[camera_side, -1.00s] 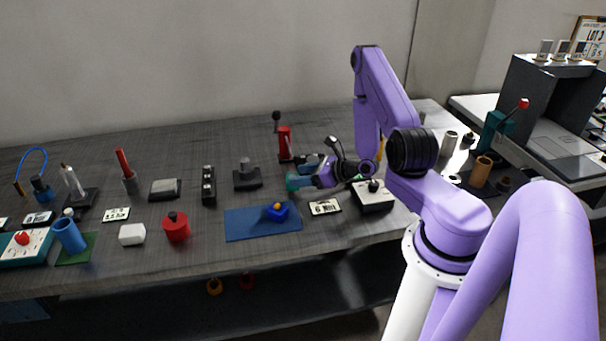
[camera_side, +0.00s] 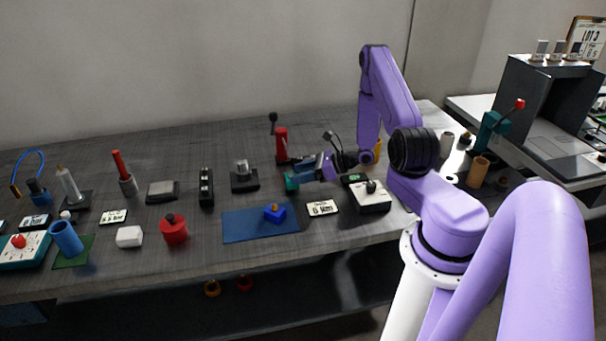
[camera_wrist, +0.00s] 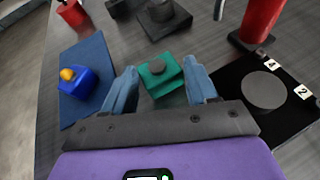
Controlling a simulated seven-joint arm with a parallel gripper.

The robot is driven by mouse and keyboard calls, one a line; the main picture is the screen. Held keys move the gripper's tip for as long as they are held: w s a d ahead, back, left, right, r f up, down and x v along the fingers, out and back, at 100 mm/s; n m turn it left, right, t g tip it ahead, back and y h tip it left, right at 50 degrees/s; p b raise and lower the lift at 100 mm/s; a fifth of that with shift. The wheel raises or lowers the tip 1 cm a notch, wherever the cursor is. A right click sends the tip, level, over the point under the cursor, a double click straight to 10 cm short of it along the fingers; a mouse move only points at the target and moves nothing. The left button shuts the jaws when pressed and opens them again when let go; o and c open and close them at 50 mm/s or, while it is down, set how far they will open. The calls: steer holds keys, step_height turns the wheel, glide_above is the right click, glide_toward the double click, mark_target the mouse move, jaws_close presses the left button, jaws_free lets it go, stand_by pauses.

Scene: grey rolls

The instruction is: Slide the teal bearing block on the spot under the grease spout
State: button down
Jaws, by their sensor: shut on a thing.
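A spout cannot be made out clearly. A grey round spot (camera_wrist: 264,90) lies on a black numbered plate (camera_wrist: 236,72).
A blue block with an orange knob (camera_side: 274,213) sits on the blue mat (camera_side: 240,227). A label plate (camera_side: 321,208) and a white box with a black knob (camera_side: 370,198) stand at front right. A black stand (camera_side: 244,178) is to the left.

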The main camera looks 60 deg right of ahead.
steer(key=shift+w+d+f, duration=0.25)
steer(key=shift+w+d, duration=2.55)
steer(key=shift+w, duration=0.05)
steer(key=shift+f, duration=0.25)
steer(key=shift+c, duration=1.2)
jaws_free()
steer(key=shift+s, duration=0.1)
